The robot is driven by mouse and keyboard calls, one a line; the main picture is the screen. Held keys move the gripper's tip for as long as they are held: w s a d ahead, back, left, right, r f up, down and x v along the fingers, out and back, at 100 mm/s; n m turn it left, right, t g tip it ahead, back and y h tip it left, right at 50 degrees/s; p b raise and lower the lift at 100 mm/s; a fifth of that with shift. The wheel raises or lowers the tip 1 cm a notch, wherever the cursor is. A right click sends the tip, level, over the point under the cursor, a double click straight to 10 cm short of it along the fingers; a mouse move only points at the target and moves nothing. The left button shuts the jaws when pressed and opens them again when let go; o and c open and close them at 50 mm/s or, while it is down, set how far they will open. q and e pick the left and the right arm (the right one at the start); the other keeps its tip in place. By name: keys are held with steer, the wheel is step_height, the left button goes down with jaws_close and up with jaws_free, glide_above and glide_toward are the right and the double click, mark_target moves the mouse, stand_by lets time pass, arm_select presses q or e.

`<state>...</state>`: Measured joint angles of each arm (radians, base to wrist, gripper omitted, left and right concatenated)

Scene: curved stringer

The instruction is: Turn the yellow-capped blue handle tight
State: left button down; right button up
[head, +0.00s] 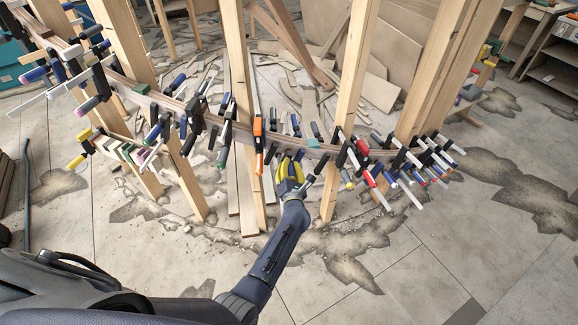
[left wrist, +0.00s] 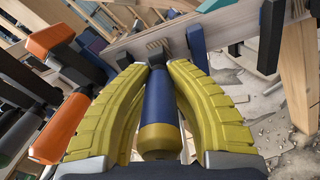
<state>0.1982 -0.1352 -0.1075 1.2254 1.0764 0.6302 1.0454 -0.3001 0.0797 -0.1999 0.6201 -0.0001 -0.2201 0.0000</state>
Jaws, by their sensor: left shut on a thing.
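The yellow-capped blue handle (left wrist: 158,105) points toward the camera in the left wrist view, its yellow cap nearest. My left gripper (left wrist: 158,82) has its two yellow ribbed fingers on either side of this handle, shut on it. In the head view my left gripper (head: 290,172) is at the middle of the curved stringer (head: 330,149), in the row of clamps. There the fingers hide most of the handle. My right gripper is in neither view.
An orange-handled clamp (head: 259,148) hangs just left of my gripper; its orange grips (left wrist: 58,140) are close in the left wrist view. Many clamps line the stringer on both sides. Wooden posts (head: 353,75) stand among them. The cracked floor in front is clear.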

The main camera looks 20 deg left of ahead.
arm_select(q)
steer(key=c, duration=1.1)
jaws_free()
steer(key=shift+c, duration=0.2)
